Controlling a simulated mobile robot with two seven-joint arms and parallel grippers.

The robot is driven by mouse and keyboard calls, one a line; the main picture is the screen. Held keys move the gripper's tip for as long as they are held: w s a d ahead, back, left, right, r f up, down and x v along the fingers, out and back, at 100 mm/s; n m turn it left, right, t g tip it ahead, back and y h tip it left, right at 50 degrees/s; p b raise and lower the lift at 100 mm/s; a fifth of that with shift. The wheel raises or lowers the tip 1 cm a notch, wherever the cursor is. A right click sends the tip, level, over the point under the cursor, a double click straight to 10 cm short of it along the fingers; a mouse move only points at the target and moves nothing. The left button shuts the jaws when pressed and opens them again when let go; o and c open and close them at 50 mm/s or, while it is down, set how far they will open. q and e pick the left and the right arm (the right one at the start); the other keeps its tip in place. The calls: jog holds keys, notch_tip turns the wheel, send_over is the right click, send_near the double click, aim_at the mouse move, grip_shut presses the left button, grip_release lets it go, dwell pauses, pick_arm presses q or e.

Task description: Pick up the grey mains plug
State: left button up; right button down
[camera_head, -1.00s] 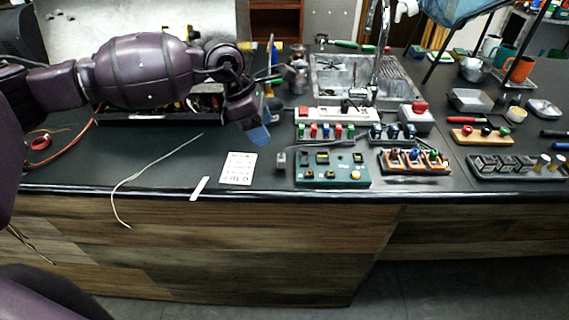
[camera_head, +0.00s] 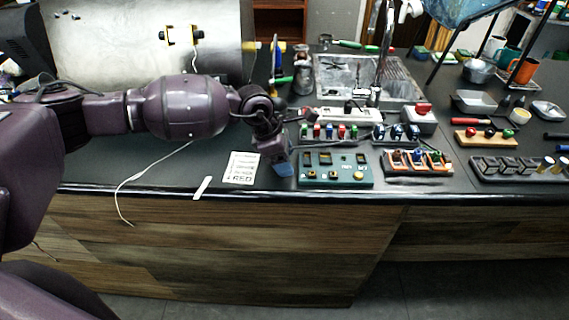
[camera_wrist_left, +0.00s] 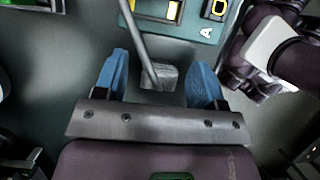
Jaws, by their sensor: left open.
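The grey mains plug (camera_wrist_left: 160,77) is a small block on the dark worktop in the left wrist view, with a grey cable running up from it beside the green board. My left gripper (camera_head: 283,168) is open, with its blue fingers pointing down at the left end of the board. In the left wrist view the plug appears between the two fingers, with a gap on each side. In the head view my gripper hides the plug. My right gripper cannot be made out.
The green board (camera_head: 335,180) lies just right of my left gripper, with a white power strip (camera_head: 343,114) behind it. A printed card (camera_head: 241,167) and a white strip (camera_head: 202,188) lie to the left. The worktop's front edge is close.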

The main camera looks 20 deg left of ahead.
pick_arm(q)
jog(key=shift+c, duration=0.2)
jog(key=c, duration=1)
jog(key=shift+r, duration=0.1)
